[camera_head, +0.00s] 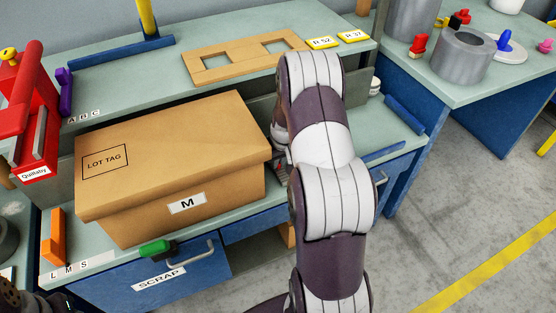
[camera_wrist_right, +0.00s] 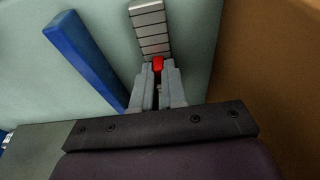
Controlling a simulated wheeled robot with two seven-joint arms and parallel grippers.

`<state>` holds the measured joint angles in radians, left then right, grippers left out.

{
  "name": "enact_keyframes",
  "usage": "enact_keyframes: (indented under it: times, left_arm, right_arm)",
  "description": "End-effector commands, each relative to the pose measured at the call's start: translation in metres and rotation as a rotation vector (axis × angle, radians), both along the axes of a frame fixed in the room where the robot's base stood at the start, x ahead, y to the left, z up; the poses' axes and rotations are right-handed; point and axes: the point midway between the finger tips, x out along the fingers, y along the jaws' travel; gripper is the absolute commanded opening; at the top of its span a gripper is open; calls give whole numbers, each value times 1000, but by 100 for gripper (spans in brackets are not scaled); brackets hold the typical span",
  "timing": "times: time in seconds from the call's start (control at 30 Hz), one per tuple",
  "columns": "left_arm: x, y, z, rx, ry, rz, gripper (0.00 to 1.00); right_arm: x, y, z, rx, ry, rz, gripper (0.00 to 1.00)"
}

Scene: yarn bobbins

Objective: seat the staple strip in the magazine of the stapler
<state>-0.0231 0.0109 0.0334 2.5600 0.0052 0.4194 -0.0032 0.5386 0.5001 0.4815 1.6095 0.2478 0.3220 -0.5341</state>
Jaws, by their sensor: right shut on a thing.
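My right gripper (camera_wrist_right: 157,84) is shut on the red end tab of a grey, segmented strip, which looks like the staple strip (camera_wrist_right: 150,28). The strip points away from the fingers over the pale green bench top; whether it touches the bench I cannot tell. In the head view my right arm covers most of the gripper and strip, just right of the large carton.
The lidded carton (camera_head: 186,160) marked M fills the bench middle; its brown side also shows in the right wrist view (camera_wrist_right: 270,80). A blue bar (camera_wrist_right: 85,60) lies left of the strip. A wooden frame (camera_head: 215,72) lies on the back shelf. An orange block (camera_head: 57,232) stands front left.

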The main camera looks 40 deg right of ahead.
Motion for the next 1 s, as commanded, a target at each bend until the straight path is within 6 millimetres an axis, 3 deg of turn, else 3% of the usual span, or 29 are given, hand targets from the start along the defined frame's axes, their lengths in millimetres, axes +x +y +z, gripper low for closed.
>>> enact_keyframes:
  times: [0.2, 0.3, 0.6, 0.73, 1.0]
  left_arm:
    - [0, 0, -3, 0, 0, 0, 43]
    - [0, 0, -2, 0, 0, 0, 43]
    - [0, 0, 0, 0, 0, 0, 43]
    - [0, 0, 5, 0, 0, 0, 43]
    - [0, 0, 17, 0, 0, 0, 43]
  right_arm:
    - [0, 0, -4, 0, 1, 0, 0]
    - [0, 0, -3, 0, 1, 0, 37]
    - [-1, 0, -1, 1, 2, 0, 37]
    - [-3, 1, 17, 0, -2, -1, 37]
    - [-20, 4, 87, -2, -3, 0, 37]
